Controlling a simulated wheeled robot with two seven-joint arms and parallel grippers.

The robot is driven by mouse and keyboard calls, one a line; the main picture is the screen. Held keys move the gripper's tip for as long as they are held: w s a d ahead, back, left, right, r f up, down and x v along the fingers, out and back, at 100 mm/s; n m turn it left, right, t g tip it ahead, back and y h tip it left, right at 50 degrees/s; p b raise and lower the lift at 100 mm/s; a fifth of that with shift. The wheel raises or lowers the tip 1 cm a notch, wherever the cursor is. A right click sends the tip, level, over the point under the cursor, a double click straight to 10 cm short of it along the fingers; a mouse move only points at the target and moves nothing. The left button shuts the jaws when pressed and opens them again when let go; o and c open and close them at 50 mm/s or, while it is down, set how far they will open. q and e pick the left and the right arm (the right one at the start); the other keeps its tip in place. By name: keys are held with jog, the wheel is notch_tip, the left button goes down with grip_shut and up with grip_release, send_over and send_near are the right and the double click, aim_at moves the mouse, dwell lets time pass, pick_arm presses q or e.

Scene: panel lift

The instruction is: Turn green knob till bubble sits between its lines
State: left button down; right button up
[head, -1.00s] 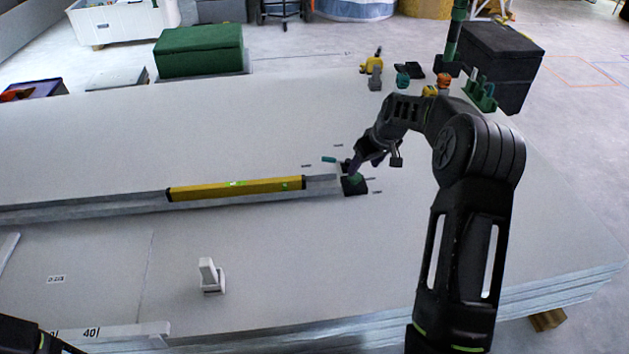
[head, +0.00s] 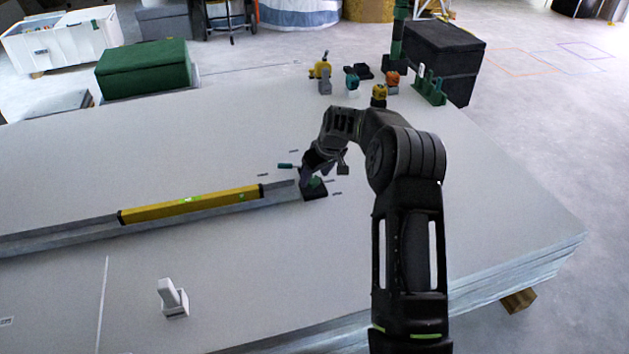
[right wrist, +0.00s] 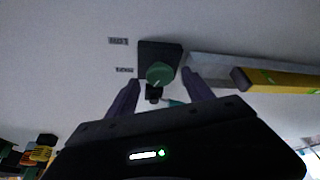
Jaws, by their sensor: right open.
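The green knob (right wrist: 160,73) sits on a dark square base (right wrist: 160,52) at the end of a metal rail. In the right wrist view it lies between the two spread fingers of my right gripper (right wrist: 160,92), which is open. I cannot tell whether a finger touches the knob. In the head view the gripper (head: 309,178) is over the base (head: 315,193) and partly hides the knob. A yellow spirit level (head: 190,204) lies on the rail. My left gripper is out of view.
The rail (head: 60,236) runs left across a stack of pale panels (head: 450,235). A white block-like object (head: 172,299) stands at the front. Several small tools, one yellow and grey (head: 323,75), stand at the back. A green box (head: 142,67) lies at the back left.

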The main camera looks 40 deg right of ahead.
jog(key=shift+w+f, duration=0.25)
jog(key=shift+f, duration=0.3)
grip_shut()
dwell(0.5)
